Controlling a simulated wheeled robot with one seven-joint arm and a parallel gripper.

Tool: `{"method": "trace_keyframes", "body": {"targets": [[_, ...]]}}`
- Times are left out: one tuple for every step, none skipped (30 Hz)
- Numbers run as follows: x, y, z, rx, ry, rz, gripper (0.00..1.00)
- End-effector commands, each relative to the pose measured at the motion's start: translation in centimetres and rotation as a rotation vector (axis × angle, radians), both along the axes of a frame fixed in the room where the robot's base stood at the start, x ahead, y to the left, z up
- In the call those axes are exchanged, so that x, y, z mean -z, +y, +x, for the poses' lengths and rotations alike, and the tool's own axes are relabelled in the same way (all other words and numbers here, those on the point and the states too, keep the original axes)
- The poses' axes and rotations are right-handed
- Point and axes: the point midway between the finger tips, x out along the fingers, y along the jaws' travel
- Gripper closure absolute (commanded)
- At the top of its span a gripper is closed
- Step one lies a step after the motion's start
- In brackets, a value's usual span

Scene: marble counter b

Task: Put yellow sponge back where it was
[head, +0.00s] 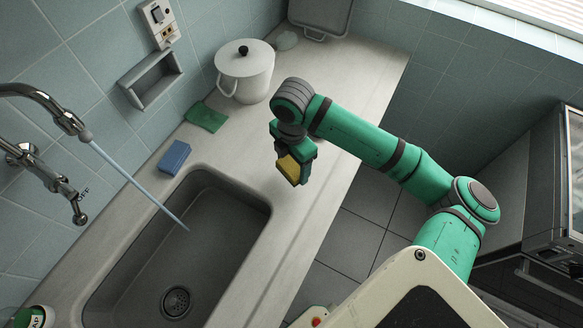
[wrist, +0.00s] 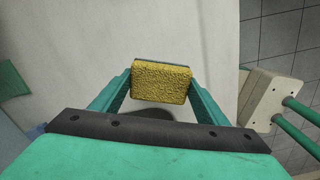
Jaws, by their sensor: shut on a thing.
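The yellow sponge (head: 289,169) is held in my gripper (head: 293,163) above the right edge of the counter, right of the sink. In the wrist view the sponge (wrist: 161,81) sits between the two green fingers of my gripper (wrist: 160,90), which touch its left and right sides. A dark layer shows along the sponge's far edge. The pale counter (wrist: 170,30) lies below it.
The sink (head: 215,225) has water running from a tap (head: 60,125). A blue sponge (head: 174,157) and a green cloth (head: 206,117) lie along the wall side. A white pot (head: 245,70) stands farther back. An empty wall niche (head: 150,80) is above the blue sponge.

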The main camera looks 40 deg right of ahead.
Motion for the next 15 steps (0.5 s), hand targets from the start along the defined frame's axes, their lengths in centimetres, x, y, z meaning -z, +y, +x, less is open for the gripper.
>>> {"method": "trace_keyframes", "body": {"targets": [[0.3,-0.1,0.3,0.000,0.000,0.000,0.57],[0.4,-0.1,0.3,0.000,0.000,0.000,0.57],[0.6,-0.2,0.4,-0.001,0.000,0.000,0.57],[0.7,-0.2,0.5,-0.001,0.000,0.000,0.57],[0.8,-0.3,0.6,-0.001,0.001,-0.001,0.57],[1.0,-0.4,0.8,0.000,0.001,-0.001,0.57],[1.2,-0.4,0.9,0.000,0.001,0.000,0.57],[1.5,-0.5,1.1,-0.001,0.000,0.000,0.57],[2.0,-0.5,1.3,-0.001,0.001,0.000,0.57],[2.4,-0.5,1.2,0.000,0.002,0.001,0.57],[2.9,-0.5,1.1,0.000,0.003,0.000,0.57],[3.5,-0.6,1.1,0.001,0.001,0.000,0.57],[3.9,-0.6,1.1,0.001,0.002,0.000,0.57],[4.2,-0.6,1.1,0.001,0.002,0.000,0.57],[4.5,-0.5,1.1,0.000,0.001,0.001,0.57]]}}
